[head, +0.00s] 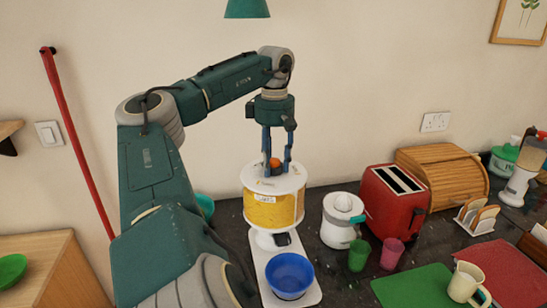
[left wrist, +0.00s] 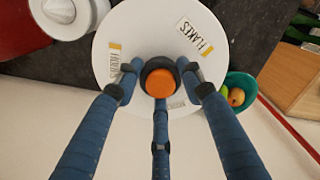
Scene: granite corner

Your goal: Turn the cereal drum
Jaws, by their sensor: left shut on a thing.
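The cereal drum (head: 272,208) stands on a white base in the middle of the head view, with yellow contents behind its clear wall and a white lid. In the left wrist view its round white top (left wrist: 115,60) carries labels, one reading "FLAKES". An orange-capped dark knob (left wrist: 160,83) sits at its centre. My left gripper (head: 275,168) comes down from above with its blue fingers closed around the knob. A blue bowl (head: 290,274) stands on the base below the drum. My right gripper is not in view.
A white juicer (head: 341,220), a red toaster (head: 393,200) and green (head: 358,255) and pink (head: 391,253) cups stand right of the drum. A green board (head: 415,288) lies at front right. A teal bowl with fruit (left wrist: 238,91) is close beside the drum.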

